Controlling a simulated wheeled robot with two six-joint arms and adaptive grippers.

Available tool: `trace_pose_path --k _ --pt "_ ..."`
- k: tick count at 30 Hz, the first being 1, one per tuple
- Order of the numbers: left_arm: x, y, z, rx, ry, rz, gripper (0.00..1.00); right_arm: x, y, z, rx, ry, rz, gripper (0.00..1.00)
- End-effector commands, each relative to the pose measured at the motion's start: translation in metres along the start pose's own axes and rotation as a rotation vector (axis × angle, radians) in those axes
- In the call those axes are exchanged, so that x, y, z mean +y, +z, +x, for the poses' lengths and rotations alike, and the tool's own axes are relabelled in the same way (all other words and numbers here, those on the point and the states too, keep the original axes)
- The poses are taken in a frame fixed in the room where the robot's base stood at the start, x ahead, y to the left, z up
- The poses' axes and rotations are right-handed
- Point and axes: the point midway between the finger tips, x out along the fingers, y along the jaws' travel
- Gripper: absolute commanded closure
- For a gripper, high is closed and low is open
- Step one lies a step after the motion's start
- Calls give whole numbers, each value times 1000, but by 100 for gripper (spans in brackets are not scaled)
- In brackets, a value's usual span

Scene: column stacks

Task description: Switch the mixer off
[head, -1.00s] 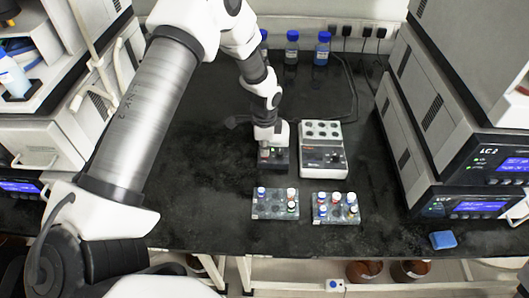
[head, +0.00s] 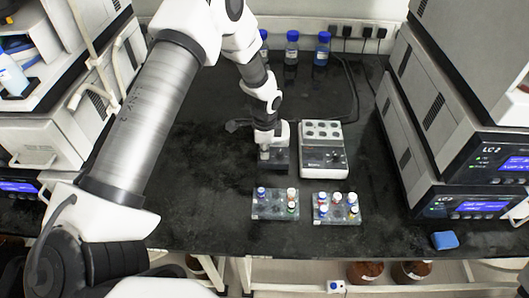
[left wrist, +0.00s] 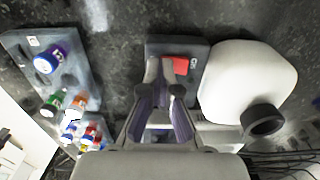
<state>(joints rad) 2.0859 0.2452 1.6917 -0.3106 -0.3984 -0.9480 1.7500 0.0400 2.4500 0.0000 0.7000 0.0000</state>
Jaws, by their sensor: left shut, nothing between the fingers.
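The mixer has a dark front panel (head: 281,160) and stands left of the white block device in the head view. In the left wrist view its panel (left wrist: 190,50) carries a red switch (left wrist: 181,65) with small white lettering beside it. A white rounded body (left wrist: 245,85) with a black cup-like part lies right of the panel. My left gripper (head: 264,154) is shut and empty over the panel. In the left wrist view its fingertips (left wrist: 160,68) are just left of the red switch; I cannot tell whether they touch it. My right gripper is not in view.
A white block device (head: 338,130) with round wells stands right of the mixer. Two vial racks, left (head: 266,213) and right (head: 326,220), sit in front. Blue-capped bottles (head: 322,50) stand at the back. Instrument stacks flank the bench. A blue item (head: 444,240) lies at front right.

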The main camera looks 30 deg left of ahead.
Motion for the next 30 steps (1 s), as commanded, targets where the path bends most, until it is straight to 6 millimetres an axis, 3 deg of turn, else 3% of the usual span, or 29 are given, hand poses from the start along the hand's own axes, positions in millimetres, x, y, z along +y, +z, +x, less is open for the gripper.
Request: trace_pose_path --k 5,21,30 --pt "0 0 -1 0 0 0 100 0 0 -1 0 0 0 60" --pt "0 0 -50 0 0 0 100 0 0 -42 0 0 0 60" --pt "0 0 -49 0 0 0 100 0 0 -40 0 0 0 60"
